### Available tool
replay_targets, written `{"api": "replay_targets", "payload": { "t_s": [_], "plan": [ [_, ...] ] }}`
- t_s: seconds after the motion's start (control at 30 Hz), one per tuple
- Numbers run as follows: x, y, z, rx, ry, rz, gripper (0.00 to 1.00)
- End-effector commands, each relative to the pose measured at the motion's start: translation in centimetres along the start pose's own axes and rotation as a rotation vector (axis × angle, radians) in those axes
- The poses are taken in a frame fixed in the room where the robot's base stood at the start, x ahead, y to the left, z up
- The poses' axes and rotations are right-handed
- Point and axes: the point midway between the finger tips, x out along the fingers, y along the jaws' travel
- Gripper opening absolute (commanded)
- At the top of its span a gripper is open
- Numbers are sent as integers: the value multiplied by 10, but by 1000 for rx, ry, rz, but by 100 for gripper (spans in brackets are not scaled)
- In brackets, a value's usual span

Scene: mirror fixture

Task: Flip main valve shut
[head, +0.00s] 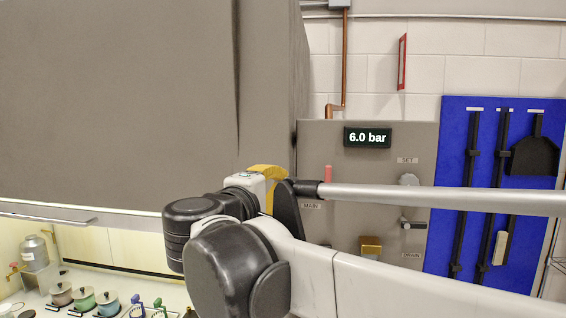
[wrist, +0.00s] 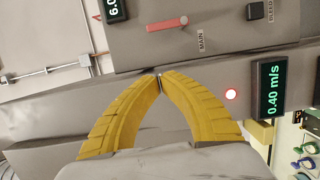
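The main valve's red lever (head: 328,174) stands upright on the grey panel, above the MAIN label (head: 311,206); my arm hides its lower part. In the wrist view the lever (wrist: 166,25) lies near the top of the picture with a grey end by the MAIN label (wrist: 201,42). My gripper (wrist: 160,77) has its yellow fingers brought together at the tips, with nothing visible held. The tips are apart from the lever in the picture, below it. In the head view the gripper (head: 266,172) is left of the lever, partly hidden by my arm.
The pressure display (head: 367,137) reads 6.0 bar. A large grey hood (head: 120,100) fills the left.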

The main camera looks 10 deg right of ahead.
Motion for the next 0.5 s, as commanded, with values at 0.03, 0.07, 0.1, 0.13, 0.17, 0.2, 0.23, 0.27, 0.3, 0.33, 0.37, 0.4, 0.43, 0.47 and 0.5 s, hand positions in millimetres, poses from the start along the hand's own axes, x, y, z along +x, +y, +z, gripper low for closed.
{"api": "replay_targets", "payload": {
  "t_s": [0.03, 0.07, 0.1, 0.13, 0.17, 0.2, 0.23, 0.27, 0.3, 0.33, 0.37, 0.4, 0.43, 0.47, 0.5],
  "plan": [
    [0, -1, 0, 0, 0, 0, 0],
    [0, -1, 0, 0, 0, 0, 0],
    [0, -1, 0, 0, 0, -1, 0],
    [0, -1, 0, 0, 0, -1, 0],
    [0, -1, 0, 0, 0, -1, 0],
    [0, -1, 0, 1, 0, -1, 0],
    [0, -1, 0, 1, 0, -1, 0],
    [1, -1, 0, 1, -1, -1, 0],
    [2, -1, 0, 1, -1, -2, 0],
    [4, -1, 0, 1, -1, -2, 0],
    [7, -1, 0, 1, -1, -2, 0],
    [11, -1, 0, 1, -2, -2, 0],
    [15, 0, 1, 1, -3, -2, 0],
    [20, 0, 1, 1, -4, -2, 0],
    [27, 0, 1, 1, -4, -2, 0]
  ]
}}
